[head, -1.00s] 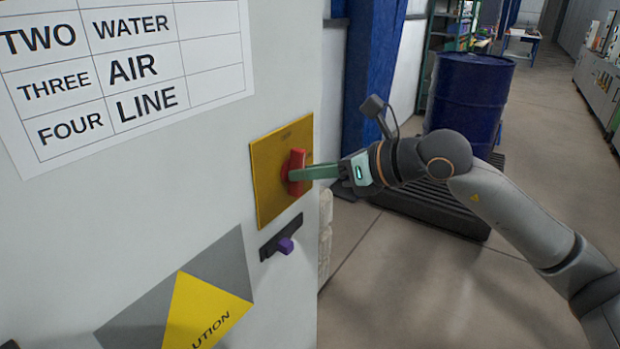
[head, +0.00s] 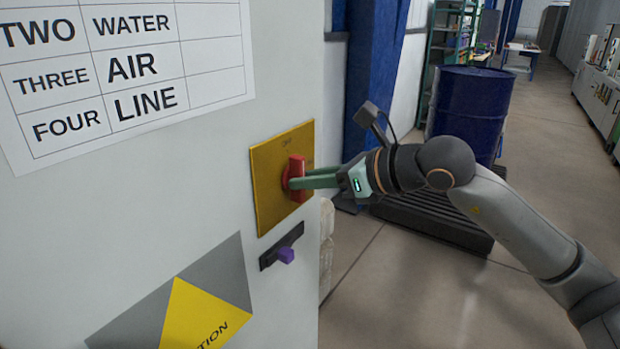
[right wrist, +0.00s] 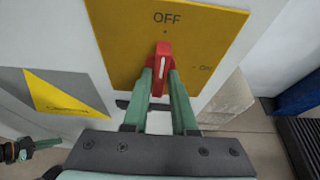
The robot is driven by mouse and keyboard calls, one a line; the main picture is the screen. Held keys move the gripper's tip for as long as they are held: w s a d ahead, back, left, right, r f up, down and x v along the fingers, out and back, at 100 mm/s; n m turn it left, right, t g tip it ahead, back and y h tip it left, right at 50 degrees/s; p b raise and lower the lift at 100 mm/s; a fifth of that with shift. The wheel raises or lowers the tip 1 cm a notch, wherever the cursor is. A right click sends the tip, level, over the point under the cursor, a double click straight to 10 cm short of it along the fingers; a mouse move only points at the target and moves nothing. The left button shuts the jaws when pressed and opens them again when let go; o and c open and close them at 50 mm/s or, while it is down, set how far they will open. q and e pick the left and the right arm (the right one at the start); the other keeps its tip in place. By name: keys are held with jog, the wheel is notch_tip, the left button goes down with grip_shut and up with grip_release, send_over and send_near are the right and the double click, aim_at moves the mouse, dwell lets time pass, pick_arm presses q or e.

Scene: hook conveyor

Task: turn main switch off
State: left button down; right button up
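The main switch is a red handle (head: 297,178) on a yellow plate (head: 268,205) on the cabinet's side. In the right wrist view the handle (right wrist: 161,62) stands upright, in line with the dot below the OFF label (right wrist: 167,17); the ON label (right wrist: 206,68) is to the right. My right gripper (head: 300,181) reaches in from the right, with its green fingers on both sides of the handle, closed on it.
A small black fixture with a purple knob (head: 285,255) is just below the plate. A lettered chart (head: 125,75) and a yellow caution sign (head: 195,318) are on the cabinet. A blue drum (head: 472,105) stands behind my right arm, near a dark ribbed platform (head: 435,218).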

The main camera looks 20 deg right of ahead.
jog(key=o, duration=0.3)
jog(key=shift+o, duration=0.2)
jog(key=b+v, duration=0.3)
jog(key=v, duration=0.9)
jog(key=shift+s, duration=0.25)
jog(key=shift+d, duration=0.1)
